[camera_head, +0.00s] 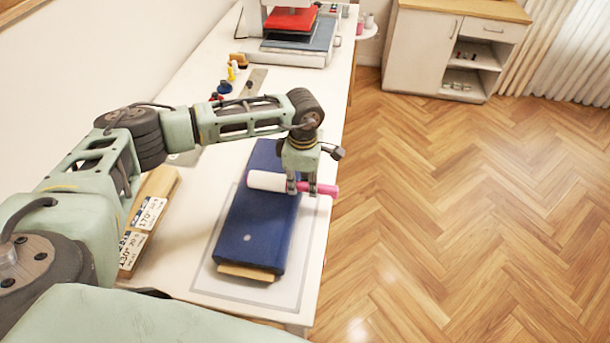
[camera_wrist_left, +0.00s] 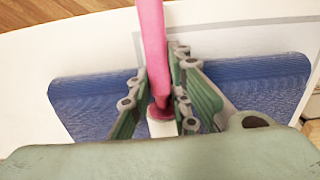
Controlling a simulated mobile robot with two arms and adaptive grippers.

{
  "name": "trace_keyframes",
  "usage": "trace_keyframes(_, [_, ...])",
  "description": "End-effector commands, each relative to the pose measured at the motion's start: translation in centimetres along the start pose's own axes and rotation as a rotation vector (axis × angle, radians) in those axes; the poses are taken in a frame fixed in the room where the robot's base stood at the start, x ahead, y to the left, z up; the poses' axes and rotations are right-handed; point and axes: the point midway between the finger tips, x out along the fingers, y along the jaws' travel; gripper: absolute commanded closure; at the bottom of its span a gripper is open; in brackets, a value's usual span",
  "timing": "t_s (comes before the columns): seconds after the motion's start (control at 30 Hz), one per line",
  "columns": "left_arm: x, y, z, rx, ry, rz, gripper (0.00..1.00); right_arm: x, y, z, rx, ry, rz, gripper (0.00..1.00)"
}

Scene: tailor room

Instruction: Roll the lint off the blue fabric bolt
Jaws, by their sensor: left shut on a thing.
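The blue fabric bolt (camera_head: 255,225) lies on the white table, wound on a wooden board whose end shows at the near side. A pale, round lint spot (camera_head: 247,238) is on its near part. My left gripper (camera_head: 302,190) is shut on the pink handle of the lint roller (camera_head: 267,181). The white-pink roller head lies across the far half of the bolt; I cannot tell whether it touches. In the left wrist view the pink handle (camera_wrist_left: 152,45) sits between the fingers, with the blue bolt (camera_wrist_left: 90,100) behind. My right gripper is not in view.
A wooden board with printed labels (camera_head: 148,215) lies left of the bolt. Small bottles (camera_head: 232,70) and a heat press (camera_head: 290,45) stand farther back on the table (camera_head: 312,270). A cabinet (camera_head: 425,50) stands at the back right. The wooden floor is clear.

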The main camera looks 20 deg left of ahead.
Motion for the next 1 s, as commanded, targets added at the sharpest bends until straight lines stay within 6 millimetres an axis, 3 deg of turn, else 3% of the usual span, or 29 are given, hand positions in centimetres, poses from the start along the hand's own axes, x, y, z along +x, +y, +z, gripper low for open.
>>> trace_keyframes(0.47, [0.1,-0.7,-0.1,-0.001,0.001,-0.001,1.0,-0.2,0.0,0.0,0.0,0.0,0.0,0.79])
trace_keyframes(1.0, [0.0,-3.6,-0.1,0.0,0.001,-0.001,1.0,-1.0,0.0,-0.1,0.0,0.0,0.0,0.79])
